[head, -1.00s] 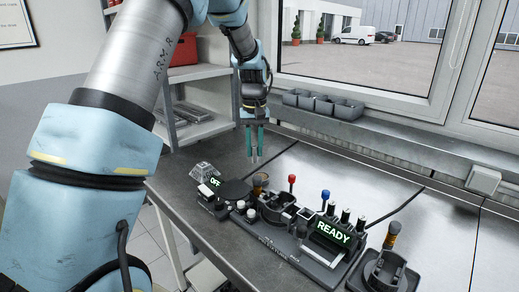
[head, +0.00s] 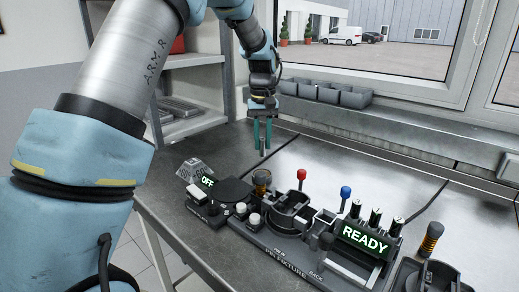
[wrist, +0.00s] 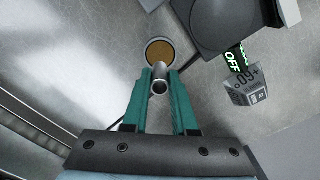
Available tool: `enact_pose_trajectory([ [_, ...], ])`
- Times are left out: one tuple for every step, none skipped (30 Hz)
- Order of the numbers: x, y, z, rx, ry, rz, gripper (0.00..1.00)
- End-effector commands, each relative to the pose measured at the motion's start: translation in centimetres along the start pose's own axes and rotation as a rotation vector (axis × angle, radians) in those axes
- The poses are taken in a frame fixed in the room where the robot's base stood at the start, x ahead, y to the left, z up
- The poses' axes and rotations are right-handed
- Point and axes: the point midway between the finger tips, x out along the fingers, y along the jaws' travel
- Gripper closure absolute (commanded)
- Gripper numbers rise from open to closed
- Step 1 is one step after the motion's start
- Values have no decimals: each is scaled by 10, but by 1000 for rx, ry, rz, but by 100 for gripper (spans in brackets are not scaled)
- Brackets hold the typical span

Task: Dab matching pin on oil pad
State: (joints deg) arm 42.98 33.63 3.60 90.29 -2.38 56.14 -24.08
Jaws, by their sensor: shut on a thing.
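My gripper (head: 262,138) has green fingers shut on a small grey metal pin (wrist: 159,84). In the head view the pin (head: 262,152) hangs upright below the fingertips, above the bench. A round amber pad in a metal rim, which looks like the oil pad (wrist: 160,50), lies just beyond the pin in the wrist view. In the head view the oil pad (head: 262,177) is below the pin, with a gap between them. The pin's upper part is hidden by the fingers.
A dark round plate (head: 233,191) and a small unit reading OFF (head: 208,182) stand left of the pad. The pin fixture (head: 285,253), with red (head: 301,174) and blue (head: 346,192) knobs and a READY display (head: 364,239), stands right. Bare bench lies behind.

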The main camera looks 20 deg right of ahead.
Motion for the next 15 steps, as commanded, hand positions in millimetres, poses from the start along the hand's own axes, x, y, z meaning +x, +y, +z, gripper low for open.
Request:
enact_pose_trajectory([
  [8,0,0,0,0,0,100],
  [9,0,0,0,1,0,100],
  [10,0,0,0,1,0,100],
  [10,0,0,0,0,0,100],
  [11,0,0,0,0,0,100],
  [13,0,0,0,0,0,100],
  [14,0,0,0,0,0,100],
  [16,0,0,0,0,0,100],
  [19,0,0,0,0,0,100],
  [21,0,0,0,0,0,100],
  [24,0,0,0,0,0,100],
  [27,0,0,0,0,0,100],
  [29,0,0,0,0,0,100],
  [32,0,0,0,0,0,100],
  [34,0,0,0,0,0,100],
])
